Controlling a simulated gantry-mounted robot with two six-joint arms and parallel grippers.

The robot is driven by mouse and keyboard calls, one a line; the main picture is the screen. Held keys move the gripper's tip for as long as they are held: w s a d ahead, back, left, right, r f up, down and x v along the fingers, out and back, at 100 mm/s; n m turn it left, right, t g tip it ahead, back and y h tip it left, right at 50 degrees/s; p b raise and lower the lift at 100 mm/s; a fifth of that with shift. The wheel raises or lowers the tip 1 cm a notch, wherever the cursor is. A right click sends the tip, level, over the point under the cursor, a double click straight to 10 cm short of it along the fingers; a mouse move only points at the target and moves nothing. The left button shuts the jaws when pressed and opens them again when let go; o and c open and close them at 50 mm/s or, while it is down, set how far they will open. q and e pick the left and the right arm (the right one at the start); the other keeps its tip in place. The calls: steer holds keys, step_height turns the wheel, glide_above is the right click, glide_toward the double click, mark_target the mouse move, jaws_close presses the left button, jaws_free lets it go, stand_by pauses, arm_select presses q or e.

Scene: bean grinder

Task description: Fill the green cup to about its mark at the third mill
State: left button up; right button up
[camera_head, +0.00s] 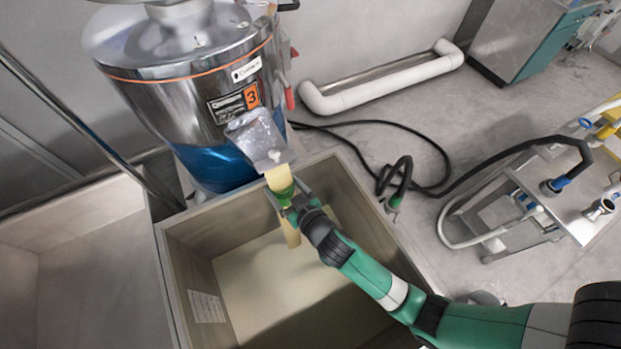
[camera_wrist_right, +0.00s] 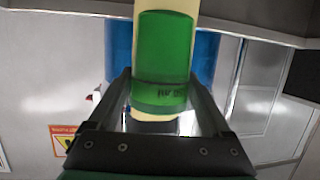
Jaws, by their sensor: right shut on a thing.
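The green cup (camera_head: 279,180) is under the metal spout (camera_head: 262,142) of the steel mill marked 3 (camera_head: 195,75). A pale yellow stream (camera_head: 278,176) runs from the spout to the cup. Pale yellow material (camera_head: 290,233) also shows below the cup, above the bin. My right gripper (camera_head: 287,198) is shut on the cup, a finger on each side. In the right wrist view the cup (camera_wrist_right: 163,55) stands between the fingers (camera_wrist_right: 162,105), with a darker band and small dark lettering. The level inside is hidden. My left gripper is out of view.
A large open bin (camera_head: 183,270) with a pale yellow floor lies under the cup. Another open bin (camera_head: 75,255) is to its left. A black hose (camera_head: 440,185) and a metal cart (camera_head: 565,205) are to the right. A white pipe (camera_head: 385,80) lies behind.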

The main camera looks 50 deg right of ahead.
steer(key=shift+d, duration=0.1)
steer(key=shift+s+d+r+p, duration=0.15)
steer(key=shift+d+p, duration=0.15)
steer(key=shift+p, duration=0.15)
steer(key=s+d+p, duration=0.3)
steer(key=d+p, duration=0.4)
stand_by(0.5)
